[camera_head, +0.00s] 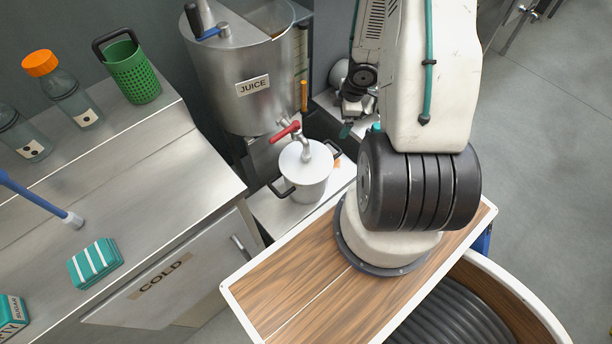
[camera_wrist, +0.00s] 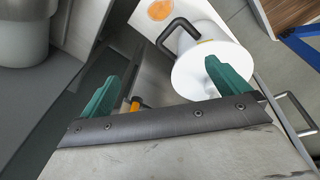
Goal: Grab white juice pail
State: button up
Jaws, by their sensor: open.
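The white juice pail (camera_head: 305,172) is a white round pot with dark side handles. It stands on a low metal shelf under the red-handled tap of the juice tank. In the wrist view the pail (camera_wrist: 205,68) is beyond the fingers, with its white top and one dark handle (camera_wrist: 178,32) showing. My gripper (camera_wrist: 165,88) is open and empty there, with two green fingertips spread. The right fingertip overlaps the pail in the picture. In the head view my gripper (camera_head: 347,128) is partly hidden, to the right of the pail and tank.
The steel juice tank (camera_head: 235,60) with its red tap lever (camera_head: 284,132) rises behind and above the pail. A steel counter (camera_head: 130,190) lies to the left, with a green basket (camera_head: 133,75) and bottles. Bare floor (camera_head: 545,120) shows at right.

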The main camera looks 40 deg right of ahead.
aim_at(329, 162)
jog(key=shift+s+a+f+n+y, duration=0.25)
jog(key=shift+s+a+f+y, duration=0.65)
jog(key=shift+f, duration=1.55)
jog(key=shift+s+a+f+n+y, duration=0.25)
jog(key=shift+a+f, duration=1.3)
jog(key=shift+f, duration=0.9)
jog(key=shift+s+a+f+n+y, duration=0.2)
jog(key=shift+s+a+f+y, duration=0.7)
jog(key=shift+f, duration=1.55)
jog(key=shift+w+a+h, duration=0.25)
jog(key=shift+w+a, duration=0.05)
jog(key=shift+w, duration=0.05)
